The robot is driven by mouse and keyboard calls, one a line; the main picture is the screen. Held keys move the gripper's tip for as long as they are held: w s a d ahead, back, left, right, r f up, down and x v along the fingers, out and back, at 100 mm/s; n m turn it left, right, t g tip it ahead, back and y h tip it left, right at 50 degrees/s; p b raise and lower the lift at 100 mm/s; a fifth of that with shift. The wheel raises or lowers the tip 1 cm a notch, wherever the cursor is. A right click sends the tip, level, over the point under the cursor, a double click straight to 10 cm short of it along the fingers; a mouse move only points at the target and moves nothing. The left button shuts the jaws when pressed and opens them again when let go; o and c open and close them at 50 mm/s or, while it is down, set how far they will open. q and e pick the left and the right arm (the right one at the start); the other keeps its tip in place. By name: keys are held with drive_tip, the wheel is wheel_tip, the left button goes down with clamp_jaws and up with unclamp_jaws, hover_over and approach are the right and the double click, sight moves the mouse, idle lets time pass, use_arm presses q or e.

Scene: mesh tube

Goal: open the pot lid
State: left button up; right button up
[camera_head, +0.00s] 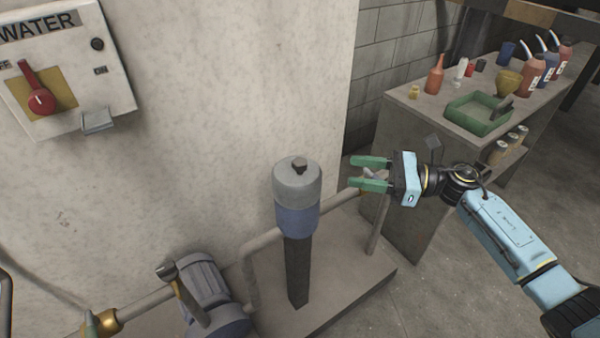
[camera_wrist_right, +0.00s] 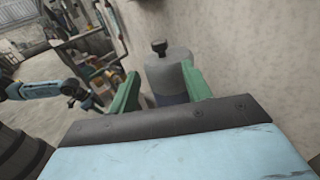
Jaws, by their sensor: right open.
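The pot's grey lid (camera_head: 297,186) with a dark knob (camera_head: 299,165) sits on the blue pot body (camera_head: 297,221), upright on a dark square post. My right gripper (camera_head: 353,172) has green fingers, open and empty. It points left at the lid from the right side, with a gap between the fingertips and the lid. In the right wrist view, the lid (camera_wrist_right: 170,70) and its knob (camera_wrist_right: 159,46) show beyond and between the two fingers. My left gripper (camera_wrist_right: 76,90) shows small at the left of that view; its jaws are unclear.
A wall box marked WATER with a red lever (camera_head: 40,100) is at upper left. A blue-grey pump (camera_head: 205,285) and pipes (camera_head: 262,242) stand low around the post. A bench (camera_head: 408,103) at right holds bottles and a green tray (camera_head: 478,124). Air above the lid looks clear.

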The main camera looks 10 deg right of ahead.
sight(300, 161)
drive_tip(key=x, duration=1.3)
drive_tip(key=shift+a, duration=0.1)
drive_tip(key=shift+c, duration=0.3)
clamp_jaws()
